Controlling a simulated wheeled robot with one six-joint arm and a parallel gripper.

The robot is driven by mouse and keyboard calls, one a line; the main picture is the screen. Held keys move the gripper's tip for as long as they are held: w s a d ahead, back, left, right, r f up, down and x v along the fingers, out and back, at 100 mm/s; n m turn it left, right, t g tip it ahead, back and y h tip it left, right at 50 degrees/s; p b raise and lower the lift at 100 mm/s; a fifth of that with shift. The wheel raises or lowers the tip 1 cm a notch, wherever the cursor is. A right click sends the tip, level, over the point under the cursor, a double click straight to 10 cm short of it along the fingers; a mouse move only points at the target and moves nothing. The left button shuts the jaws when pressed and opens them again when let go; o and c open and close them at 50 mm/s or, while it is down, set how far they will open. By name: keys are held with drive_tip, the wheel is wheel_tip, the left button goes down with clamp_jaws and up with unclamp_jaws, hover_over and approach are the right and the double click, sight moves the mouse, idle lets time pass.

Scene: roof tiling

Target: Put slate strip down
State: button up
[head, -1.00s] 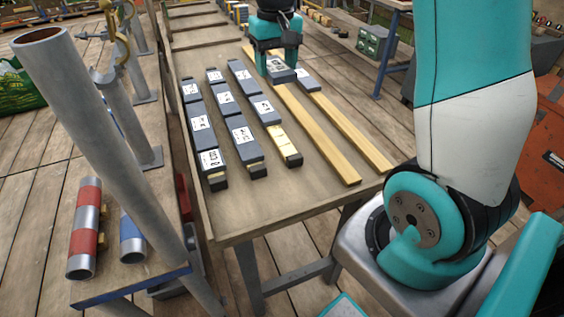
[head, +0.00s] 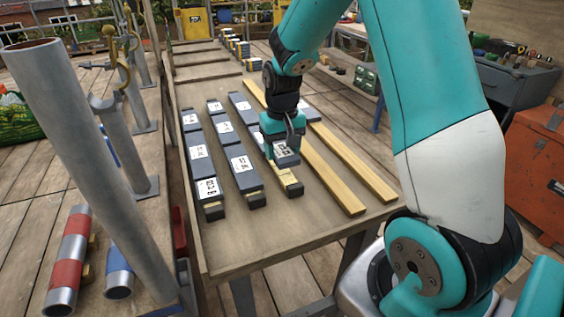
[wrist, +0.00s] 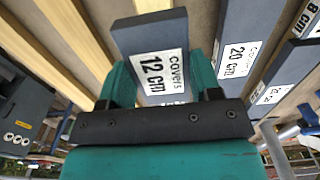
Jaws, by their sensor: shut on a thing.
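My gripper (head: 281,142) is shut on a dark slate strip (head: 287,157) with a white label. In the wrist view the held slate strip (wrist: 158,40) reads "covers 12 cm" and sits between the two teal fingers. It is over the third row from the left, above the bare wood (head: 287,176) near that row's front end. Whether its underside touches the wood cannot be told. Dark slates (head: 240,104) cover the farther part of that row. A dark end block (head: 293,189) is at its front.
Two rows of labelled slates (head: 199,152) (head: 240,160) lie to the left on the table (head: 235,235). Two bare battens (head: 336,185) (head: 355,163) lie to the right. Another slate strip (head: 309,111) lies beyond my gripper. Upright grey poles (head: 75,140) stand left of the table.

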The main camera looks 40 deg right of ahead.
sight(280, 152)
drive_tip(key=shift+f, duration=2)
drive_tip(key=o, duration=1)
drive_tip(key=shift+f, duration=0.1)
drive_tip(key=r, duration=1.2)
drive_tip(key=shift+s+a+r+p, duration=0.1)
drive_tip(key=shift+a+r+p, duration=0.1)
drive_tip(key=shift+a+p, duration=0.15)
drive_tip(key=s+a+r+n+y, duration=0.25)
drive_tip(key=s+a+n, duration=0.25)
drive_tip(key=s+a, duration=0.6)
drive_tip(key=s+a+r+n+y, duration=0.2)
drive_tip(key=s+a+r+n, duration=0.25)
drive_tip(key=s+a, duration=0.65)
drive_tip(key=shift+n, duration=0.35)
wheel_tip(280, 152, up, 5)
drive_tip(key=p, duration=0.6)
